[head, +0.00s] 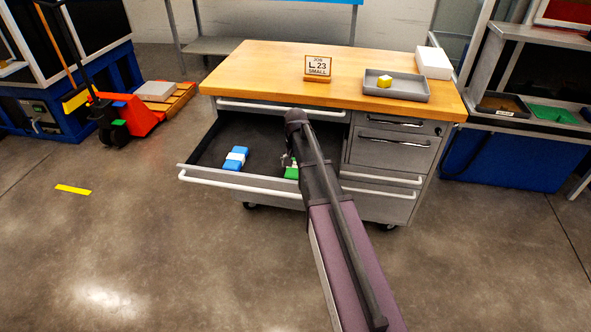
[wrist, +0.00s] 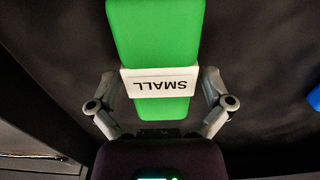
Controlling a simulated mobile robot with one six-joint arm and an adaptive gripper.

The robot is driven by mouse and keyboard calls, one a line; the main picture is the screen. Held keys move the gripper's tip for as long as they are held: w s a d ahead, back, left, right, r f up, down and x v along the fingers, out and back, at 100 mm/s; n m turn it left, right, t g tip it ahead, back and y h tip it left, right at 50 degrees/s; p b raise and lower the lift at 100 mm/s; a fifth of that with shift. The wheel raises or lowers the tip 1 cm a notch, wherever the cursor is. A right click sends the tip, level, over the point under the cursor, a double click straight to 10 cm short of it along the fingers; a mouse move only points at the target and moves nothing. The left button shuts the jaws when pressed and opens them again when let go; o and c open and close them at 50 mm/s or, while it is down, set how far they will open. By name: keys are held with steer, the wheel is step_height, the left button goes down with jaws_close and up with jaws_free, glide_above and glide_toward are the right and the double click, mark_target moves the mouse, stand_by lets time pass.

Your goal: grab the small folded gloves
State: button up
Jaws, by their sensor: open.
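The small folded gloves (wrist: 153,35) are a green bundle with a white band (wrist: 160,82) marked SMALL, upside down in the wrist view. They lie in the open drawer (head: 212,177), and in the head view a bit of green (head: 291,173) shows beside my arm, which hides the rest. My gripper (wrist: 158,80) is open, with one finger on each side of the banded middle. Whether the fingers touch the gloves I cannot tell. In the head view my gripper (head: 288,160) is mostly hidden by my arm.
A blue bundle with a white band (head: 235,158) lies to the left in the drawer; its edge shows in the wrist view (wrist: 314,103). The wooden bench top (head: 260,65) above holds a sign (head: 318,68) reading SMALL and a grey tray (head: 410,93) with a yellow block (head: 384,81).

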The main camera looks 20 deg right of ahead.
steer(key=shift+c, duration=0.2)
steer(key=c, duration=0.9)
steer(key=shift+r, duration=0.15)
step_height(320, 180, up, 10)
steer(key=p, duration=1)
